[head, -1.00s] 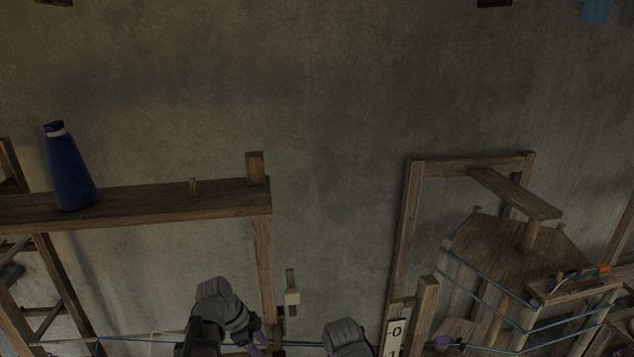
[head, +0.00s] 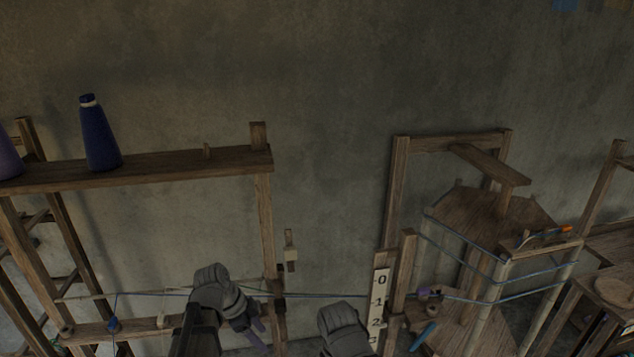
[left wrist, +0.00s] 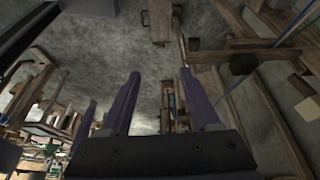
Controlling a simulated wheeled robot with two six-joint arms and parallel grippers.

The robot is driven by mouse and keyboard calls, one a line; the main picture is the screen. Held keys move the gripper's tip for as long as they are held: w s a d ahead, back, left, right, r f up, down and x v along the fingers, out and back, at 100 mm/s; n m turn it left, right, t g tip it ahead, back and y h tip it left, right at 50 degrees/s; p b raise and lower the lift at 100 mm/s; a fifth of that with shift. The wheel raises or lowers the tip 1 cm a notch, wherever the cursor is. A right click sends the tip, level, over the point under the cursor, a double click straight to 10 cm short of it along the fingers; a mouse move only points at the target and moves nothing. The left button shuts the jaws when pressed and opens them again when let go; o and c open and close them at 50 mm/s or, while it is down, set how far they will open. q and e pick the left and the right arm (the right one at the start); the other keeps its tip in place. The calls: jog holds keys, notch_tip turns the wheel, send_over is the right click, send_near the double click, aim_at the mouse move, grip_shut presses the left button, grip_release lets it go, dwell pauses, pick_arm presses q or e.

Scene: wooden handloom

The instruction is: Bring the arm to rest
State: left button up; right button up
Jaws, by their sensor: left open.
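My left gripper (head: 256,337) shows low in the head view, in front of the left wooden frame and close to the blue thread line. In the left wrist view its two purple fingers (left wrist: 158,105) stand wide apart with nothing between them. A grey link of my other arm (head: 343,328) shows at the bottom middle of the head view; its gripper is out of the picture.
A blue thread cone (head: 101,138) stands on the shelf beam (head: 190,166) at left. Blue threads (head: 335,295) run across to the wooden warping frame (head: 478,215) at right. A numbered board (head: 379,305) stands between. Bare wall (head: 330,90) fills the upper middle.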

pick_arm(q)
jog(key=s+d+f+n+y+b, duration=0.2)
jog(key=s+d+f+n+b, duration=0.1)
jog(key=f+n+b, duration=0.1)
jog(key=s+d+f+n+y+b, duration=0.2)
jog(key=s+f+n+b, duration=0.1)
jog(key=f+b, duration=0.3)
jog(key=s+d+f+n+g+y+b, duration=0.1)
jog(key=s+d+f+n+b, duration=0.2)
jog(key=f, duration=0.4)
jog(key=shift+s+d+f+n+y+b, duration=0.15)
jog(key=shift+s+d+n+y+b, duration=0.2)
jog(key=shift+s+n+b, duration=0.65)
jog(key=shift+s, duration=0.25)
dwell(1.0)
